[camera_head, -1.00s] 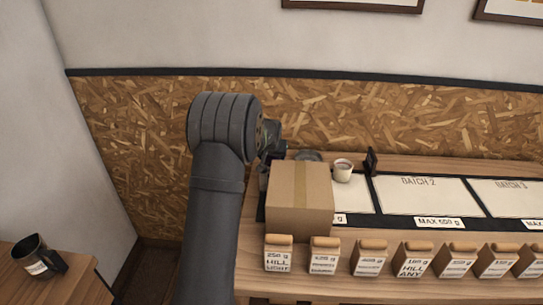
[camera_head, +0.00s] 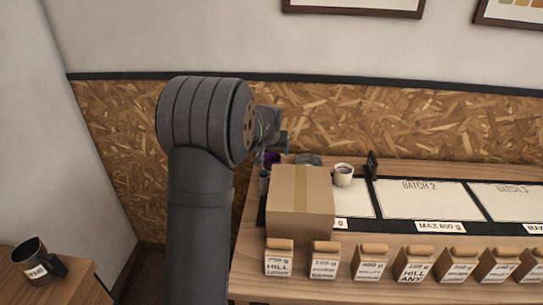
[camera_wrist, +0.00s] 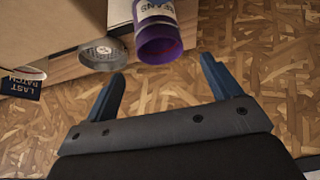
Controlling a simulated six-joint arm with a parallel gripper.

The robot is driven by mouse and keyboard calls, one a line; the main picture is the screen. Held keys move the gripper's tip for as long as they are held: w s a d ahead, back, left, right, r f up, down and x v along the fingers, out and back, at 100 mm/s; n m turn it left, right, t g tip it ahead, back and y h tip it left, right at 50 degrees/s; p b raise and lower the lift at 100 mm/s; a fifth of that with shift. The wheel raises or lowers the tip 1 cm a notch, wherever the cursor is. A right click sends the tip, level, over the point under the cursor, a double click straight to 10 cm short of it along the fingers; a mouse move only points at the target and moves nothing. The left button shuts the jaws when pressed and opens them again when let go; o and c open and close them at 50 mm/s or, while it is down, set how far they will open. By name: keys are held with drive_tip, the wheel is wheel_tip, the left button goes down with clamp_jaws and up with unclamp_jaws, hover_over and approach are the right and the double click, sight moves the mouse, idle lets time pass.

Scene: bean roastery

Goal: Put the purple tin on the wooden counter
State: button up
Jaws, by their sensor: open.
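The purple tin (camera_wrist: 165,38) shows at the top middle of the wrist view, with a white label reading "BEANS" and a round purple end facing the camera. In the head view only a small purple part of it (camera_head: 271,158) shows, behind the cardboard box and below my gripper. My gripper (camera_wrist: 163,85) is open and empty. The tin lies beyond the fingertips, roughly in line with the gap and apart from both fingers. A long wooden surface (camera_head: 262,287) runs along the wall, and another wooden surface (camera_head: 62,287) is at lower left.
The cardboard box (camera_head: 300,203) stands close to the tin. A grey round lid-like thing (camera_wrist: 104,54) and a white cup (camera_head: 343,175) are nearby. Several labelled bags (camera_head: 370,262) line the front. A dark mug (camera_head: 38,264) stands on the lower-left surface. The wall is close behind.

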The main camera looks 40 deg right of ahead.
sight(272, 159)
drive_tip(key=shift+v, duration=1.55)
drive_tip(key=x, duration=1.2)
drive_tip(key=shift+f, duration=0.1)
drive_tip(key=shift+r, duration=0.2)
